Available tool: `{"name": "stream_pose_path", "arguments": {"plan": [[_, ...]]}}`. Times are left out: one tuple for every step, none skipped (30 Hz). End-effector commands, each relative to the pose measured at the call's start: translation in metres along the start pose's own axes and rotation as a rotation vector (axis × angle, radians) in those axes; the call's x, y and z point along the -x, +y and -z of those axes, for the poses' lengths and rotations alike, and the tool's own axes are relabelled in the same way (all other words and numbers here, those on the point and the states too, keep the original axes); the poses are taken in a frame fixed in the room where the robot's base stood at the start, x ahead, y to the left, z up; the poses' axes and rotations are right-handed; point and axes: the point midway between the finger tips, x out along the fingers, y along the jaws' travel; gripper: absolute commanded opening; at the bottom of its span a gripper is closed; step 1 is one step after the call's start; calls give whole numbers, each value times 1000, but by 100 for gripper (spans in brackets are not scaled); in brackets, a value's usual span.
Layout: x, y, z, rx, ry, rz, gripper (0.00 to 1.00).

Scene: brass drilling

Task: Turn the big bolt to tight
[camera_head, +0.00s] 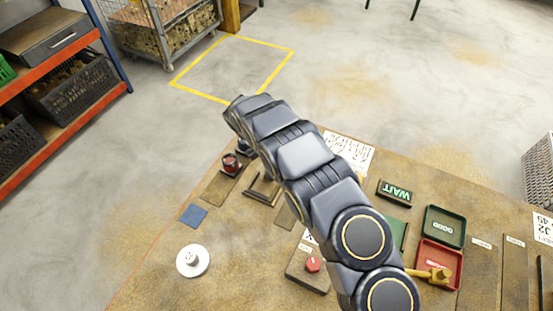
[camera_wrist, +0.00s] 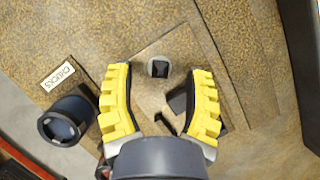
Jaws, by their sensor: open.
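In the wrist view a round metal piece with a dark square top (camera_wrist: 159,68), which looks like the big bolt, stands on a flat tan plate (camera_wrist: 178,48). My gripper (camera_wrist: 159,76) has its two yellow padded fingers wide apart, one to each side of this piece, with clear gaps. Nothing is held. I cannot tell the height between fingertips and bolt, nor how tight the bolt is. In the head view my arm hides the gripper and I cannot make out the bolt.
A dark cylinder (camera_wrist: 66,122) stands beside the left finger, near a CHUCKS label (camera_wrist: 58,76). The head view shows a red-topped piece (camera_head: 231,161), a white disc (camera_head: 193,261), a red-knobbed box (camera_head: 310,266), a green tray (camera_head: 445,226) and a WAIT sign (camera_head: 395,192).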

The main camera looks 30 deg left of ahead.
Motion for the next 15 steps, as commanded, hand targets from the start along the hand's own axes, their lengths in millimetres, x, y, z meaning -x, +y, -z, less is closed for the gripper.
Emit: {"name": "stream_pose_path", "arguments": {"plan": [[-5, -1, 0, 1, 0, 2, 51], [-6, 0, 0, 1, 0, 2, 51], [-8, 0, 0, 1, 0, 1, 51], [-8, 0, 0, 0, 0, 1, 51], [-8, 0, 0, 0, -1, 1, 51], [-8, 0, 0, 0, -1, 0, 51], [-8, 0, 0, 0, -1, 0, 51], [-8, 0, 0, 0, -1, 0, 51], [-8, 0, 0, 0, -1, 0, 51], [-8, 0, 0, 0, -1, 0, 51], [-8, 0, 0, 0, -1, 0, 51], [-8, 0, 0, 0, -1, 0, 39], [-8, 0, 0, 0, -1, 0, 27], [-8, 0, 0, 0, -1, 0, 14], [-8, 0, 0, 0, -1, 0, 0]]}}
